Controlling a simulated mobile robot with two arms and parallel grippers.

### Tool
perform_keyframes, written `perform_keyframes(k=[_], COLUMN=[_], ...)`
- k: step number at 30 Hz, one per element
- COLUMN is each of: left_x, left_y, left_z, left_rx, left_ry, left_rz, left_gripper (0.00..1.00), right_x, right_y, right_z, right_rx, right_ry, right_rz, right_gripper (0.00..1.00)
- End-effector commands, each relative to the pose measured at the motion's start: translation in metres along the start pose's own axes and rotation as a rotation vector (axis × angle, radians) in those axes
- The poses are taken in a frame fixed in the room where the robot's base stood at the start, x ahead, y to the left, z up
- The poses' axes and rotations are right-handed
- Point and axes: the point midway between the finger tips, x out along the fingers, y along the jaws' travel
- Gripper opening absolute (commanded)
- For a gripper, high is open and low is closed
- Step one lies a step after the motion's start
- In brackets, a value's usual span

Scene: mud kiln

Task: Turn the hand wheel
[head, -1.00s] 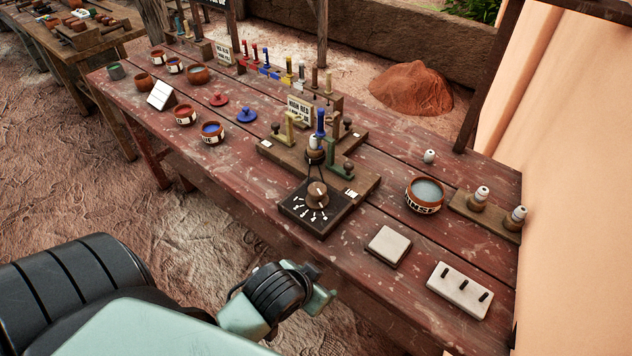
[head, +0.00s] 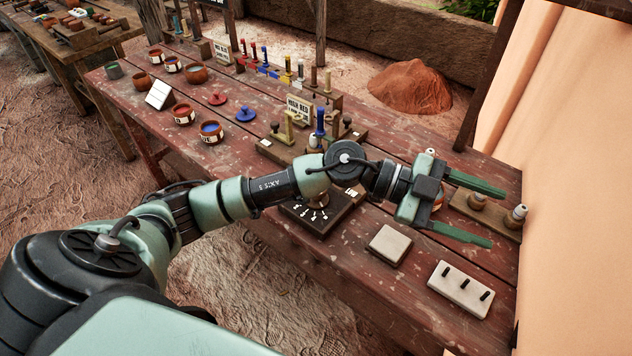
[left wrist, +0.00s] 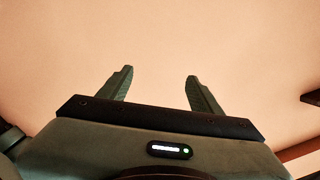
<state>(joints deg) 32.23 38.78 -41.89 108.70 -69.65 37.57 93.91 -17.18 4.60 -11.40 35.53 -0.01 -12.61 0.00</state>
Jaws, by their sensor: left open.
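The dark square dial plate (head: 326,216) with white marks lies at the bench's front edge, in the middle of the head view. My left arm crosses over it and hides its round brown knob, the only wheel-like part I can make out. My left gripper (head: 497,217) is open and empty, above the right end of the bench, well to the right of the dial. Its green fingers point right, towards the plaster wall. In the left wrist view the spread fingers (left wrist: 160,73) have only the plain wall behind them. My right gripper is not in view.
The red wooden bench (head: 400,285) holds a pale square tile (head: 389,245), a white block with black pegs (head: 460,289) and a board with white-topped knobs (head: 485,212). A bowl is mostly hidden behind my gripper. Upright coloured handles (head: 320,122) stand behind my arm.

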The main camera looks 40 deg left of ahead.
Motion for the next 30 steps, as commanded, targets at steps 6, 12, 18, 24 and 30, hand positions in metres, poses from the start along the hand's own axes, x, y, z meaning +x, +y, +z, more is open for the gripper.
perform_keyframes(k=[6,12,18,24,30], left_x=[-0.112,-0.256,-0.312,-0.311,-0.307], left_y=[0.007,-0.022,-0.03,-0.017,-0.002], left_z=[0.115,0.153,0.152,0.172,0.2], left_rx=[-0.134,-0.367,-0.474,-0.48,-0.478], left_ry=[-0.672,-1.248,-1.454,-1.46,-1.457], left_rz=[0.381,0.373,0.32,0.322,0.322], left_gripper=[0.64,0.64,0.64,0.64,0.64], right_x=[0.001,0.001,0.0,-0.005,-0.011], right_y=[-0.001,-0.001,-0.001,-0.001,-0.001], right_z=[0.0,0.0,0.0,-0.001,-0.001], right_rx=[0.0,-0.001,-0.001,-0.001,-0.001], right_ry=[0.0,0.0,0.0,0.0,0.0], right_rz=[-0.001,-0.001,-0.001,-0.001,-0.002], right_gripper=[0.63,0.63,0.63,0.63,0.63])
